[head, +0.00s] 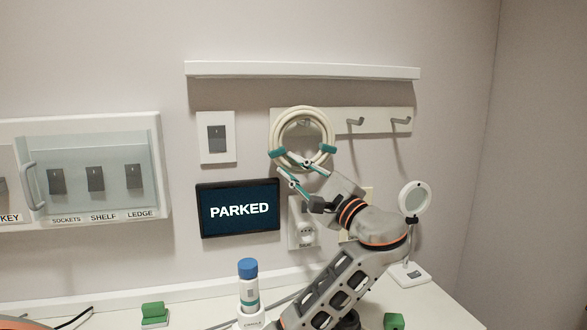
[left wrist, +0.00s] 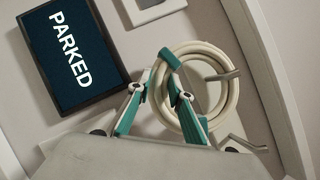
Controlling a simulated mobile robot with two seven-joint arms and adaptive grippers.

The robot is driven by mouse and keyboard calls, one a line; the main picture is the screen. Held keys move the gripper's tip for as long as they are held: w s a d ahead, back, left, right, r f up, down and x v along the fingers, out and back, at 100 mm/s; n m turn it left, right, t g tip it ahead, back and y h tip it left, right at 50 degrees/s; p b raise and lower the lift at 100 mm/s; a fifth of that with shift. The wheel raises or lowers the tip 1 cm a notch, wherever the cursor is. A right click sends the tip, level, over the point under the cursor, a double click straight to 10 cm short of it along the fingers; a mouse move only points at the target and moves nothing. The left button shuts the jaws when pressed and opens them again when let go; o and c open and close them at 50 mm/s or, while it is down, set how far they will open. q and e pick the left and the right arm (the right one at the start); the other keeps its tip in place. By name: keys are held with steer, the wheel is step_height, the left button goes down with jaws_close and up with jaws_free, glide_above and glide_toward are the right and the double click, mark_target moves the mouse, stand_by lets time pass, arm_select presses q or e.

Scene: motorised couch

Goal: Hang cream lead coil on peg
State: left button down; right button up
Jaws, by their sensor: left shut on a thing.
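The cream lead coil (head: 302,112) is a ring with teal bands, upright in front of the left end of the peg rail (head: 340,115). My left gripper (head: 305,162) is shut on its lower edge. In the left wrist view, the gripper (left wrist: 170,76) holds the coil (left wrist: 232,100) beside a teal band. There a grey peg (left wrist: 222,75) overlaps the coil's side; I cannot tell whether the coil rests on it. In the head view, two bare pegs show, one in the middle (head: 355,125) and one at the right (head: 400,121). My right gripper is not in view.
A screen reading PARKED (head: 238,222) and a wall switch (head: 217,138) are left of the coil. A shelf (head: 300,70) runs above the rail. A blue-capped bottle (head: 248,282) and a round magnifier (head: 414,198) stand on the counter below.

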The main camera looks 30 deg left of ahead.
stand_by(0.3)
arm_select(q)
steer(key=c, duration=1.8)
jaws_free()
steer(key=shift+o, duration=0.2)
steer(key=shift+d, duration=0.1)
steer(key=shift+d+f, duration=0.2)
steer(key=shift+d, duration=0.05)
steer(key=v, duration=1.1)
steer(key=shift+s, duration=0.15)
steer(key=shift+d, duration=0.1)
